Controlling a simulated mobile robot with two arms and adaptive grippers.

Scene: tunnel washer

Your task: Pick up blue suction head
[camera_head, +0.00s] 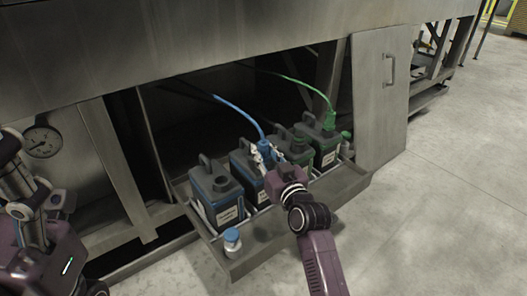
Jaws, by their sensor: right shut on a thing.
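The blue suction head (265,150) stands at the second canister from the left, with a blue hose (240,112) running up from it to the left. My right gripper (268,162) is at the suction head and shut on it; the wrist hides part of the canister behind. The lower end of the suction head is hidden, so I cannot tell how deep it sits in the canister. My left arm is at the left edge of the view, and its fingers cannot be made out.
Blue-labelled canisters (215,190) and green-labelled canisters (322,140) stand in a metal tray (345,188). A green suction head (329,120) with its green hose is at the right canister. A blue cap (232,237) sits at the front left. An open cabinet door (380,100) stands right.

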